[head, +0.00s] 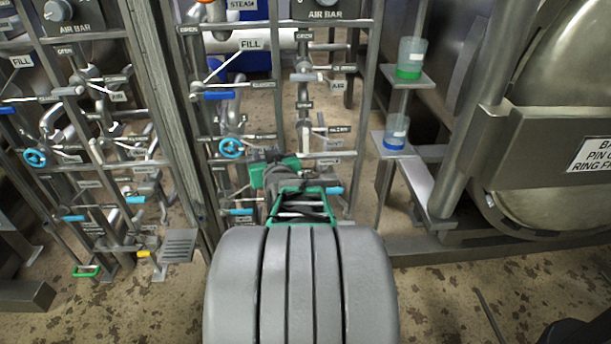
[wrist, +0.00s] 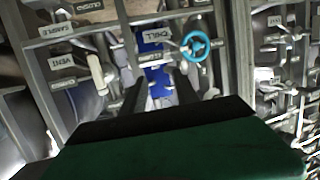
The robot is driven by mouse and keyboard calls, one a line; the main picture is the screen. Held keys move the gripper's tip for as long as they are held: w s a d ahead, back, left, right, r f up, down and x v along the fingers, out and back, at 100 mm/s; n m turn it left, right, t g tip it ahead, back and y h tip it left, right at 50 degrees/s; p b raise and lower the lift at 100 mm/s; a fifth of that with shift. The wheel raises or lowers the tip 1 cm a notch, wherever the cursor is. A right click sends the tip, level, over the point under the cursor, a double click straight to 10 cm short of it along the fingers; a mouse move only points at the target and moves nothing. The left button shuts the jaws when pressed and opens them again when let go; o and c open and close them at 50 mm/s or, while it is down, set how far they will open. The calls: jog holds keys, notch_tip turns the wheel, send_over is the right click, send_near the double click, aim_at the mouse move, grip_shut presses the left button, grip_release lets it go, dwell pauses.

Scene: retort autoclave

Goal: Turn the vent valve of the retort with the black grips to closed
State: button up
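In the wrist view a label that seems to read VENT (wrist: 68,62) is on the panel at the left. Beside it is a pale, upright lever grip (wrist: 97,72); I see no black grip on it. A label that seems to read CLOSED (wrist: 58,30) is above. My gripper (wrist: 160,84) points at the panel, its two dark fingers apart with nothing seen between them, right of the pale lever and not visibly touching it. In the head view my green gripper body (head: 300,205) is low before the middle valve panel (head: 372,90); its fingertips are hidden there.
A second valve panel (head: 140,60) is at the left. Beakers with green (head: 410,60) and blue (head: 396,132) liquid stand on small shelves right of my arm. A large retort door (head: 545,120) is farther right.

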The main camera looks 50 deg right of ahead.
aim_at(306, 140)
jog(key=s+d+f+m+h+b, duration=0.3)
jog(key=s+d+h, duration=0.2)
jog(key=s+d, duration=0.25)
jog(key=x, duration=0.4)
jog(key=b+x, duration=0.1)
jog(key=x, duration=0.2)
jog(key=shift+w+d+r, duration=0.25)
jog(key=shift+w, duration=0.05)
jog(key=shift+w+d+r, duration=0.1)
jog(key=shift+w+d, duration=0.2)
jog(key=shift+d, duration=0.05)
grip_shut()
